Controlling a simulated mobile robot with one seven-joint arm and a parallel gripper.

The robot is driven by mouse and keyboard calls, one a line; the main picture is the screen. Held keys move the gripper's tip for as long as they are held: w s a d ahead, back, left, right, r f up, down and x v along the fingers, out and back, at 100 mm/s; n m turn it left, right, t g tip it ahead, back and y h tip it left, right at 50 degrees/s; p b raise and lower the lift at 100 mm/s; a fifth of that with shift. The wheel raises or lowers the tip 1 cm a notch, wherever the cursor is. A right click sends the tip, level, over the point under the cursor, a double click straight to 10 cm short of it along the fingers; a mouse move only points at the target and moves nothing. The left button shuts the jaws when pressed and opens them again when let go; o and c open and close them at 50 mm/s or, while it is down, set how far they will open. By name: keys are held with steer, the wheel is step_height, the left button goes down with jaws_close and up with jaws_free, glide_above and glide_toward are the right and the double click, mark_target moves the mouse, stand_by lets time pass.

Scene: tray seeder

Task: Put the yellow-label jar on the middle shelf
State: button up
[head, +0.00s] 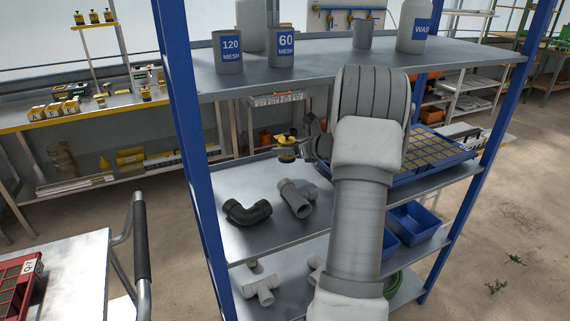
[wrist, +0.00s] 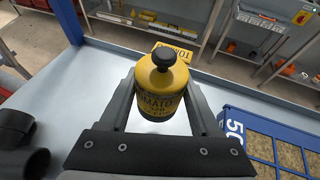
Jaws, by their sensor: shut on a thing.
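The yellow-label jar (wrist: 160,88) has a dark round knob on top and dark print on its yellow side. My gripper (wrist: 160,100) is shut on it, with one finger on each side, and the jar looks upright. In the head view the jar (head: 287,150) shows small at the left of my gripper (head: 303,148), over the back part of the middle shelf (head: 235,180). I cannot tell whether its base touches the shelf. My arm hides part of the shelf.
A black elbow pipe (head: 247,211) and a grey tee (head: 297,198) lie on the middle shelf's left front. A blue cell tray (head: 437,153) fills its right side. The upper shelf (head: 310,68) holds mesh cups and bottles.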

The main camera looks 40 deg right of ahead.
glide_above(276, 171)
step_height(276, 171, down, 3)
steer(key=shift+s+r, duration=0.1)
steer(key=shift+s, duration=0.05)
steer(key=shift+f+b, duration=0.6)
steer(key=shift+f, duration=1.35)
steer(key=shift+f, duration=0.2)
steer(key=o, duration=1.5)
steer(key=shift+c, duration=0.2)
steer(key=shift+r, duration=0.1)
